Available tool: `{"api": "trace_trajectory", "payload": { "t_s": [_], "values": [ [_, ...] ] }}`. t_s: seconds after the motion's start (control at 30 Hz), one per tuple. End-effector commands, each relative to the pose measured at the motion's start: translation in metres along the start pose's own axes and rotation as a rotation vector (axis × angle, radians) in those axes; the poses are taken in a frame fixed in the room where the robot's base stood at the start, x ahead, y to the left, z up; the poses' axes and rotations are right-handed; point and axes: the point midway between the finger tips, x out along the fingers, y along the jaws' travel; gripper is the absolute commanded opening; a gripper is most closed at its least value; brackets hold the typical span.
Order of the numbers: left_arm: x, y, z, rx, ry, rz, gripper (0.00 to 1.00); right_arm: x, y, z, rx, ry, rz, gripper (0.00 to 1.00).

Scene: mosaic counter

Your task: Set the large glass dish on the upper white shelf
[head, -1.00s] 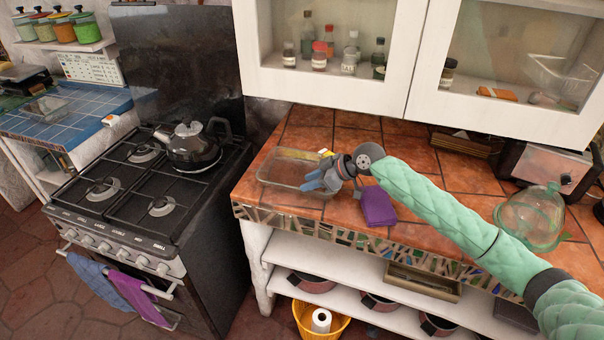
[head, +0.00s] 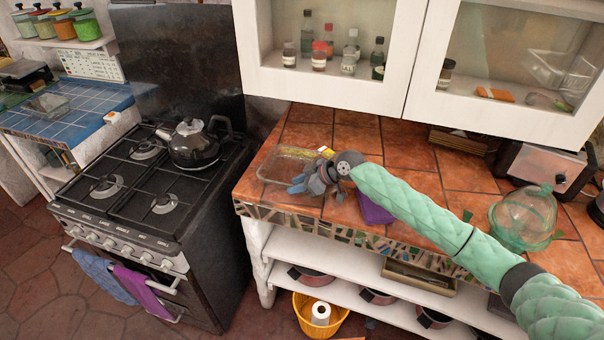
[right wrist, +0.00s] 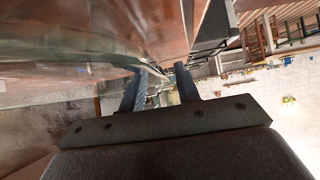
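The large glass dish (head: 272,174) is a clear rectangular dish on the terracotta-tiled counter, near its left end. My right gripper (head: 297,188) is at the dish's front right part, partly covering it. In the right wrist view, clear glass (right wrist: 85,72) fills the left side, close to the fingers. The two fingers (right wrist: 160,88) stand apart with a gap between them. I cannot tell whether the dish's rim lies in that gap. The upper white shelf (head: 325,262) runs below the counter, with a tray on its right part. My left gripper is not in view.
A purple item (head: 376,209) lies under my right forearm. A green glass jar (head: 524,216) stands at the right. White glass-front cabinets (head: 335,95) hang above the counter. A stove with a kettle (head: 194,144) is at the left. Pots and a yellow basket (head: 307,325) are below the upper shelf.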

Motion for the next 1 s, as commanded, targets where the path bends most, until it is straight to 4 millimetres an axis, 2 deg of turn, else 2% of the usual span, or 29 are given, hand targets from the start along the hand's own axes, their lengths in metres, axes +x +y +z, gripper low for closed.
{"api": "trace_trajectory", "payload": {
  "t_s": [0.03, 0.2, 1.0],
  "values": [
    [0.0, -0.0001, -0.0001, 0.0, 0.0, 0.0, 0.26, 0.0, 0.0, 0.0001, 0.0, 0.0, 0.0, 0.3],
    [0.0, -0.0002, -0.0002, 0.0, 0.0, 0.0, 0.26, -0.0001, 0.0, 0.0001, 0.0, 0.0, 0.0, 0.0],
    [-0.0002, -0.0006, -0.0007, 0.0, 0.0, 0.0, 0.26, 0.0003, -0.0005, 0.0006, 0.002, 0.0, -0.001, 0.0]
  ]
}}
